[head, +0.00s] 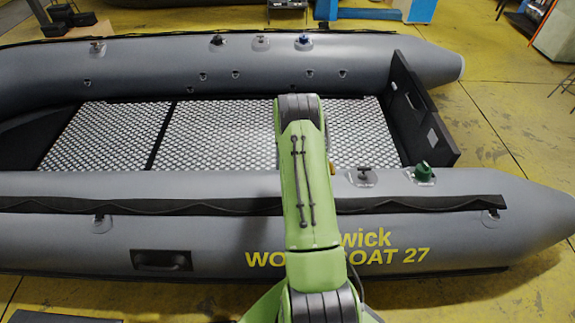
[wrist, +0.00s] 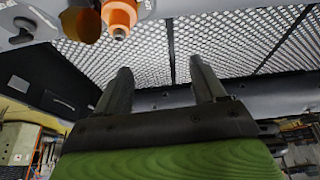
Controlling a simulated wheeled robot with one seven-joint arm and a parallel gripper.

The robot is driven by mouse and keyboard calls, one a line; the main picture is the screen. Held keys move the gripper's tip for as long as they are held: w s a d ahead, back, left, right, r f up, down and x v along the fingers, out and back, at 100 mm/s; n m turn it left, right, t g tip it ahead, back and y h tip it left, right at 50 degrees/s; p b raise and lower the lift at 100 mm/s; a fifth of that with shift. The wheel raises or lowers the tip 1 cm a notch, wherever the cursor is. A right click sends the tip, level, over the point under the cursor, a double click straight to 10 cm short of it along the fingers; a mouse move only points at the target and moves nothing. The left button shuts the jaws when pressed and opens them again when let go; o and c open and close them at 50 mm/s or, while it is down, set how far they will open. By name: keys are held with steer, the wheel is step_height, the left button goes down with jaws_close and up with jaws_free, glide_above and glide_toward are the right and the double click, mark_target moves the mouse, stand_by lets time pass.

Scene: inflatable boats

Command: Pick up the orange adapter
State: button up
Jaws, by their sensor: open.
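The orange adapter (wrist: 119,14) shows at the top edge of the wrist view, partly cut off, with a grey metal tip. In the head view only a small orange-yellow bit (head: 332,168) shows beside my arm, on the near tube; the rest is hidden. My gripper (wrist: 159,68) is open, its two dark fingers apart with nothing between them. The adapter lies off to the left of the fingers and toward the top of the picture, apart from them. In the head view my gripper is hidden behind my green arm.
The grey inflatable boat (head: 130,205) fills the floor area. A green adapter (head: 423,173) and a grey valve (head: 365,177) sit on its near tube. The metal mesh floor (head: 220,130) is clear.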

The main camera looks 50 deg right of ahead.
steer(key=b+x, duration=0.6)
steer(key=x, duration=0.8)
steer(key=shift+w+f, duration=0.25)
steer(key=shift+f, duration=0.05)
jaws_close()
jaws_free()
steer(key=p+v, duration=0.6)
steer(key=v, duration=1)
steer(key=shift+s+p, duration=0.2)
steer(key=shift+p, duration=0.15)
